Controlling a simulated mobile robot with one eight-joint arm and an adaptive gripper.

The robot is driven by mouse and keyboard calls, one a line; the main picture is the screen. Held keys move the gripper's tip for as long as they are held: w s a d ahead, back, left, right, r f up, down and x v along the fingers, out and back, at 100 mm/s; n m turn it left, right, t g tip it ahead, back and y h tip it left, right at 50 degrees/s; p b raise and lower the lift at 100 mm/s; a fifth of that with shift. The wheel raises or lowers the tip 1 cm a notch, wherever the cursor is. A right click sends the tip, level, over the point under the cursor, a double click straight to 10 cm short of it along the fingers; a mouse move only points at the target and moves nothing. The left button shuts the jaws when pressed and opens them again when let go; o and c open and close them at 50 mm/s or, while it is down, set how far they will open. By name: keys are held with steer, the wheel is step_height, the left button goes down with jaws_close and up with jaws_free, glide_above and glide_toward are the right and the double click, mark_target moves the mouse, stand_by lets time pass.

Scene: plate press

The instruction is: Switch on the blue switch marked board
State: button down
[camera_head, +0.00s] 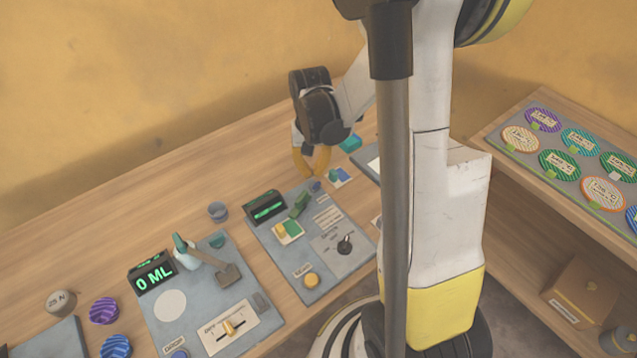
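A small white plate (345,181) with a blue part (334,174) and a green part sits at the far right corner of the middle grey panel (268,240). The blue part looks like a switch, but its marking is too small to read. A small blue-grey knob-like piece (316,187) is just left of it. My gripper (312,176) points down with its yellow fingers over that corner, close to the plate and slightly left of it in the picture. I cannot tell whether it touches anything or how far apart the fingertips are.
The middle panel also holds a green display (265,207), a black dial (345,244) and a yellow button (311,280). A left panel has a "0 ML" display (154,276) and a slider (229,327). My arm hides part of the right side. A shelf (548,160) holds several coloured discs.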

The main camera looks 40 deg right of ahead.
steer(key=shift+f+b, duration=0.95)
steer(key=shift+f, duration=0.25)
stand_by(0.3)
steer(key=shift+r, duration=0.1)
step_height(320, 180, up, 7)
steer(key=p, duration=0.5)
stand_by(0.4)
steer(key=s+a+r+n+t+b, duration=0.3)
steer(key=s+a+r+n+t, duration=0.2)
steer(key=s+a+r, duration=0.6)
steer(key=shift+a+r+n+t+b, duration=0.35)
steer(key=shift+a+r+t, duration=0.15)
steer(key=shift+a+t, duration=0.7)
steer(key=shift+w, duration=0.1)
